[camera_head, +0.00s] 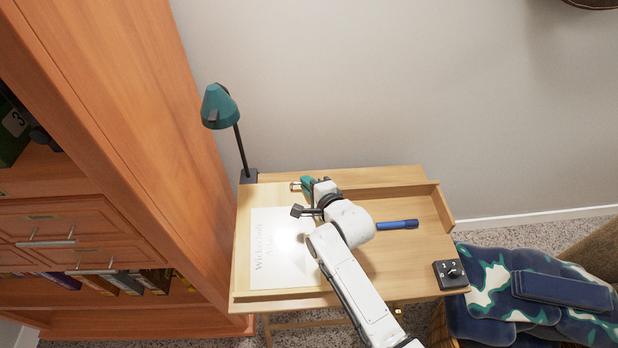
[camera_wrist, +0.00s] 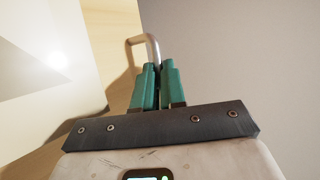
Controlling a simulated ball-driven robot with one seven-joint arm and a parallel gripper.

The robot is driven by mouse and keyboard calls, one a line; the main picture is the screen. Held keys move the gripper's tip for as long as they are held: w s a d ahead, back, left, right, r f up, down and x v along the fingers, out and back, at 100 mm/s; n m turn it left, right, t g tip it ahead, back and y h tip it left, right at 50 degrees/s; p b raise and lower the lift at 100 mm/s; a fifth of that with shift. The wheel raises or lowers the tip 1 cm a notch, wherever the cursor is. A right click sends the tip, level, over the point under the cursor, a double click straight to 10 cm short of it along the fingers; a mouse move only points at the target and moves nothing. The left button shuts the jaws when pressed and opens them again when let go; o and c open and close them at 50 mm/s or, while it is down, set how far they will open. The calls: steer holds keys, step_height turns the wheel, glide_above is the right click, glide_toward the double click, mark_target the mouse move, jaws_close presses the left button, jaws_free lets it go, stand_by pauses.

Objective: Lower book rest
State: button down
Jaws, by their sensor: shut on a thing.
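The book rest (camera_head: 244,240) is the pale wooden panel on the left part of the desk; a white printed sheet or book (camera_head: 272,262) lies on it. How steeply it tilts is hard to tell. My gripper (camera_head: 300,184) is at its top edge, with green fingers pointing left. In the wrist view my gripper (camera_wrist: 158,72) is shut on a bent metal handle (camera_wrist: 150,39), whose loop sticks out beyond the fingertips. The handle's lower part is hidden between the fingers. The panel (camera_wrist: 118,45) shows at the left there.
A green lamp (camera_head: 220,106) stands behind the desk's left corner. A blue cylinder (camera_head: 397,225) and a black switch box (camera_head: 449,273) are on the desk's right part (camera_head: 410,265). A tall cabinet (camera_head: 150,130) stands close on the left, a blue patterned cushioned seat (camera_head: 520,290) on the right.

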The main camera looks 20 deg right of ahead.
steer(key=shift+w+d+f+m+g, duration=0.1)
steer(key=shift+w+f+g, duration=0.2)
steer(key=shift+f, duration=0.45)
steer(key=shift+w+d+f+m+g, duration=0.1)
steer(key=shift+f+g, duration=0.25)
steer(key=shift+f, duration=0.35)
steer(key=shift+w+f+m+g, duration=0.15)
steer(key=shift+f+g, duration=0.2)
steer(key=shift+f, duration=0.4)
steer(key=c, duration=1.2)
jaws_free()
steer(key=shift+r, duration=0.1)
steer(key=p+v, duration=0.1)
steer(key=v, duration=0.9)
steer(key=shift+s+d+r, duration=0.1)
steer(key=shift+s+d, duration=0.1)
steer(key=shift+s, duration=0.15)
